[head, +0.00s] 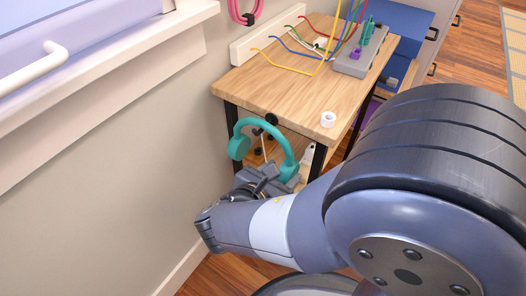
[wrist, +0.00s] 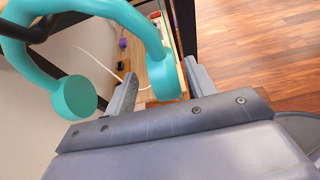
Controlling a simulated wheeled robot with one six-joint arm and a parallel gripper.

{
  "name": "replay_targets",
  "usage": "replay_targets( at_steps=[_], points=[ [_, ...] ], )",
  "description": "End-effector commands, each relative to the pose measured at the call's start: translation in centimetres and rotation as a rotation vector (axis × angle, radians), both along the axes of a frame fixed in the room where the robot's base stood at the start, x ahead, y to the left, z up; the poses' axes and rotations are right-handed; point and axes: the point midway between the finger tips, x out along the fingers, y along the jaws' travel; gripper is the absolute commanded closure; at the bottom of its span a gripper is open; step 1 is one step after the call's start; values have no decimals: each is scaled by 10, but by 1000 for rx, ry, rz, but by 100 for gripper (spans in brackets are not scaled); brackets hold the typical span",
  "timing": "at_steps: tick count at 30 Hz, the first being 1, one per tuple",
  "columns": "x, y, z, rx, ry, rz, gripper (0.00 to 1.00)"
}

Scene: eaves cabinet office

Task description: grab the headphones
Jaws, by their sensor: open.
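The teal headphones (head: 284,142) hang at the near end of the wooden desk, by a black knob (head: 271,119) just under the top. My gripper (head: 272,176) is at their lower right, close to the right ear cup. In the wrist view, the headphones (wrist: 122,14) fill the upper left, with one ear cup (wrist: 74,97) left of the fingers. The other ear cup (wrist: 163,78) shows between the two open fingers of my gripper (wrist: 161,85). I cannot tell whether the fingers touch it.
The wooden desk (head: 285,82) carries a grey block (head: 354,62) with coloured wires and a white roll (head: 328,119). Its black legs and a lower shelf stand behind the headphones. A wall and white sill (head: 110,75) are at left. Wood floor (wrist: 260,45) is open at right.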

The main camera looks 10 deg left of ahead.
Motion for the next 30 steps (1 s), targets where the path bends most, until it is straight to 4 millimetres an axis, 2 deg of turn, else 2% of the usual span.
replay_targets(
  at_steps=[12, 22, 30],
  points=[
    [39, -20, -14, 2, 0, -4, 47],
    [44, -22, -14, 2, 1, 0, 47],
    [44, -22, -14, 1, 1, 0, 69]
  ],
)
